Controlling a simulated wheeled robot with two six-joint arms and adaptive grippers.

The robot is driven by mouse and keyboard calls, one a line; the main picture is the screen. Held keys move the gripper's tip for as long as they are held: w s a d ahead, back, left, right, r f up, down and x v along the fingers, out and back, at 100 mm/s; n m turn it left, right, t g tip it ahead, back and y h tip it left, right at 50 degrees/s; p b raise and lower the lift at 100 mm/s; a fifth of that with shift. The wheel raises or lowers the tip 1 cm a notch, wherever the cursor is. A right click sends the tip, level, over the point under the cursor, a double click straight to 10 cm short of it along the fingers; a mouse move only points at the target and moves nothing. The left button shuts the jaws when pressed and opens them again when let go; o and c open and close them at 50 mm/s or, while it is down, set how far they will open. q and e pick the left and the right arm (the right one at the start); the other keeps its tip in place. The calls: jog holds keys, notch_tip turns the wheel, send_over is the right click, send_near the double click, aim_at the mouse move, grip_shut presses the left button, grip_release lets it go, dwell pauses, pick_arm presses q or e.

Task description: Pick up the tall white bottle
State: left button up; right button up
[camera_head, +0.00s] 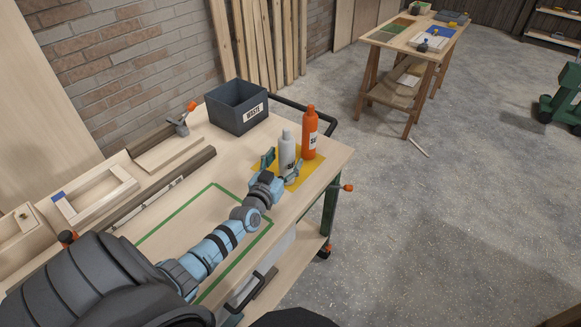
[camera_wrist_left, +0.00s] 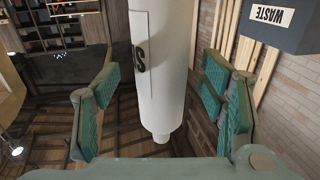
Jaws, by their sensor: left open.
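The tall white bottle (camera_head: 287,150) stands upright on a yellow mat (camera_head: 294,182) at the right end of the workbench. My left gripper (camera_head: 282,164) reaches it from the front, with one finger on each side of the bottle. In the left wrist view the white bottle (camera_wrist_left: 162,70) fills the middle, between the two green finger pads of the open gripper (camera_wrist_left: 160,105). Gaps show between the pads and the bottle on both sides. The lower part of the bottle is partly hidden by my gripper in the head view. My right gripper is not in view.
An orange bottle (camera_head: 309,133) stands just right of and behind the white one. A dark waste bin (camera_head: 237,108) stands at the back of the workbench (camera_head: 205,195). The bench area inside the green outline is clear apart from my arm above it.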

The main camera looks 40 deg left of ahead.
pick_arm(q)
jog(key=shift+f+b+x, duration=0.25)
jog(key=shift+b+x, duration=0.05)
jog(key=shift+x, duration=0.8)
jog(key=shift+w+a, duration=0.1)
jog(key=shift+a, duration=0.05)
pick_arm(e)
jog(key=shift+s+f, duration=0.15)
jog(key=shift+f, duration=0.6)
pick_arm(q)
jog(key=shift+r, duration=0.1)
grip_shut()
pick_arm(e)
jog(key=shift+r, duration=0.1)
